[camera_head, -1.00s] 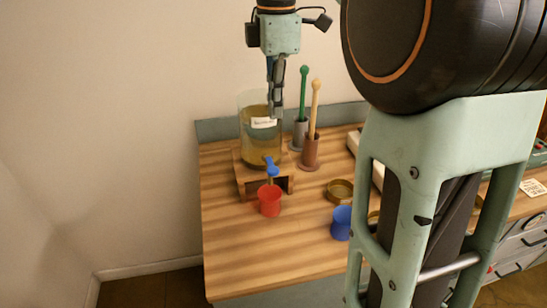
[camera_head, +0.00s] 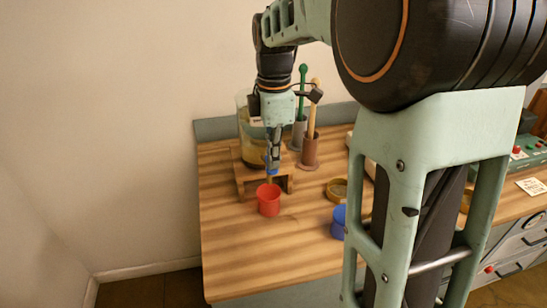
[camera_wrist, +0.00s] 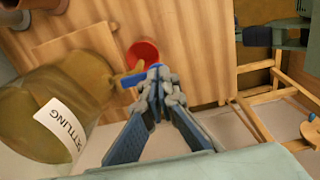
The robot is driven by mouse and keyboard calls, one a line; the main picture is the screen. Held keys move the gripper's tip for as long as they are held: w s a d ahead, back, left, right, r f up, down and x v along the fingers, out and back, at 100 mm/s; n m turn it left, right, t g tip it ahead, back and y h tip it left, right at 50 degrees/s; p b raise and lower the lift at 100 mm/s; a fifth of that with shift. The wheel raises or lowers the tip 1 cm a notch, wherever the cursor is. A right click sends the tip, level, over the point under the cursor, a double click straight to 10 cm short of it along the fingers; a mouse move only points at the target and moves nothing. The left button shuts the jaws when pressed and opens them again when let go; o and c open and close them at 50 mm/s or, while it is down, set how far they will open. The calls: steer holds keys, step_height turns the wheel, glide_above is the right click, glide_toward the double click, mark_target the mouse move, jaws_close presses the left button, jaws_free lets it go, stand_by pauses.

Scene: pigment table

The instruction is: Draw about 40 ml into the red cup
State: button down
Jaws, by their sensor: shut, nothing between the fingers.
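The red cup (camera_head: 268,200) stands upright on the wooden table below the tap; it also shows in the wrist view (camera_wrist: 146,51). A glass jar (camera_head: 250,148) of yellow-brown liquid stands on a wooden stand; its label reads "SETTLING" in the wrist view (camera_wrist: 62,122). The blue tap (camera_head: 270,170) sticks out at the jar's foot, mostly behind my gripper in the head view; its blue handle shows in the wrist view (camera_wrist: 130,78). My gripper (camera_head: 272,168) is shut and empty, pointing down with its fingertips at the tap. I cannot tell whether they touch it. The cup's contents are not clear.
A blue cup (camera_head: 339,222) stands to the right, partly behind my arm. A brass-coloured dish (camera_head: 338,189) lies behind it. Two holders with green and tan pestle-like sticks (camera_head: 310,150) stand right of the jar. The table front is clear.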

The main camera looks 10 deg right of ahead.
mark_target(274, 171)
steer(key=shift+f, duration=0.1)
steer(key=shift+f+t+b, duration=0.3)
steer(key=shift+f+b, duration=0.05)
steer(key=shift+b, duration=0.55)
steer(key=f+t+b, duration=0.1)
steer(key=t+b, duration=0.1)
steer(key=b, duration=0.3)
steer(key=shift+s+f, duration=0.1)
steer(key=shift+s, duration=0.3)
steer(key=shift+s+f+b, duration=0.2)
steer(key=shift+f+b, duration=0.1)
steer(key=shift+f, duration=0.25)
steer(key=shift+r, duration=0.2)
steer(key=shift+p+v, duration=0.8)
steer(key=shift+p, duration=0.05)
steer(key=shift+w, duration=0.25)
